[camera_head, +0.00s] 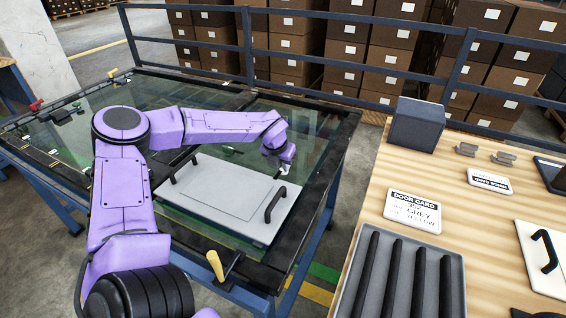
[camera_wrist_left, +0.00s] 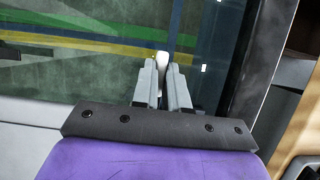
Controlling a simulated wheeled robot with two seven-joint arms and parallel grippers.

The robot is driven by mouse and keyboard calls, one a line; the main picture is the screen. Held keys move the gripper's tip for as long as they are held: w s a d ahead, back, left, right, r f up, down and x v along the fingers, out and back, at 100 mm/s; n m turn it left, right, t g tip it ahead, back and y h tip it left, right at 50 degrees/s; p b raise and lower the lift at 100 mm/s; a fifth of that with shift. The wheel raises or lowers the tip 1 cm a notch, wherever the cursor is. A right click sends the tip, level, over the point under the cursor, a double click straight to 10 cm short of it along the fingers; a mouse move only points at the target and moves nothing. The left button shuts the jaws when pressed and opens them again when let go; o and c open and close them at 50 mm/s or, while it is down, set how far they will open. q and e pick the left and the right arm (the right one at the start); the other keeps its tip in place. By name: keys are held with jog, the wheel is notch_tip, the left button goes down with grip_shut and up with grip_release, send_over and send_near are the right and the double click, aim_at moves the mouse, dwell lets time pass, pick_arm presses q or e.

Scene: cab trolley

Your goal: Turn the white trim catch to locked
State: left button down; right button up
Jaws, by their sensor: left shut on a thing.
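My left gripper (camera_head: 281,166) reaches over the glass-topped frame (camera_head: 345,135) from the left, pointing down beside the far right part of the pale panel. In the left wrist view my left gripper (camera_wrist_left: 164,80) has its two grey fingers close together on the white trim catch (camera_wrist_left: 162,61). The rounded white end of the catch shows between and just beyond the fingertips; its base is hidden. I cannot tell from these views which way the catch is turned. My right gripper is in neither view.
The pale panel (camera_head: 225,188) with two black handles lies in the frame. A yellow-handled lever (camera_head: 215,265) is at its near edge; a red one (camera_head: 37,104) is at the far left. The wooden bench at right holds a door card (camera_head: 413,211), grey box (camera_head: 417,124) and slotted tray (camera_head: 368,310).

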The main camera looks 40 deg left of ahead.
pick_arm(q)
jog(key=shift+s+f, duration=0.1)
jog(key=shift+f, duration=0.1)
jog(key=c, duration=1.2)
grip_release()
jog(key=shift+o, duration=0.2)
jog(key=shift+r, duration=0.1)
jog(key=v, duration=1)
jog(key=shift+r, duration=0.2)
